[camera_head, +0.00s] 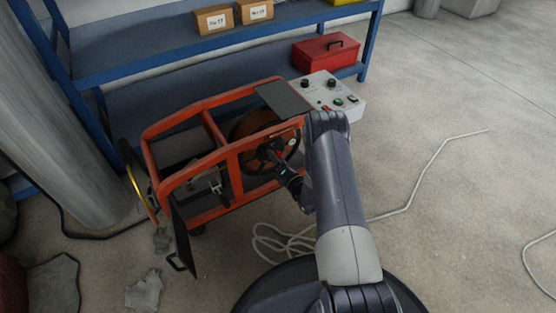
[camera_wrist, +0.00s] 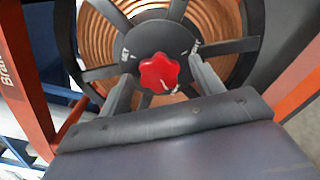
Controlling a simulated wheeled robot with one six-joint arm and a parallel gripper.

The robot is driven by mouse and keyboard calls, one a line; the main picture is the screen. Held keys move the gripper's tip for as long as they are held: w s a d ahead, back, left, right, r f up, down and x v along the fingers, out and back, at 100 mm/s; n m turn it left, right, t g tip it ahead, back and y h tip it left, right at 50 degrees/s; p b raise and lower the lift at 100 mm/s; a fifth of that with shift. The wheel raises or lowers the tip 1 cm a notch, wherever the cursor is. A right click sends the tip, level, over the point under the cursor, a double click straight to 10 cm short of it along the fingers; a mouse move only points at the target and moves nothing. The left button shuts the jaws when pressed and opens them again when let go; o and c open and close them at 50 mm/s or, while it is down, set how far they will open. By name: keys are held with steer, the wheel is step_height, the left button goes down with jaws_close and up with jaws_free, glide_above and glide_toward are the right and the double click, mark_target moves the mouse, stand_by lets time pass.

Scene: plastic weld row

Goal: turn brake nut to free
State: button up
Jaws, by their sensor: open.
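The brake nut (camera_wrist: 159,72) is a red lobed knob at the hub of a dark spoked spool, seen in the wrist view. A pale mark shows on its lower edge, and lettering is printed on the dark hub around it, partly too small to read. The spool (camera_head: 262,142) with copper-coloured wire sits inside an orange frame in the head view. My gripper (camera_wrist: 163,92) is open, with one finger on each side of the nut and visible gaps between.
The orange machine frame (camera_head: 233,167) surrounds the spool closely. A control box (camera_head: 335,97) with knobs and buttons stands at its right end. A black door (camera_head: 183,238) hangs open at the front left. A white cable (camera_head: 283,241) lies on the floor. A blue shelf (camera_head: 200,43) stands behind.

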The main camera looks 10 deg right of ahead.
steer(key=p+v, duration=0.3)
steer(key=v, duration=0.7)
steer(key=shift+s+p, duration=0.35)
steer(key=shift+s, duration=0.05)
steer(key=shift+w, duration=0.1)
steer(key=b+x, duration=0.3)
steer(key=x, duration=0.7)
steer(key=shift+w+m+b, duration=0.3)
steer(key=shift+b, duration=0.05)
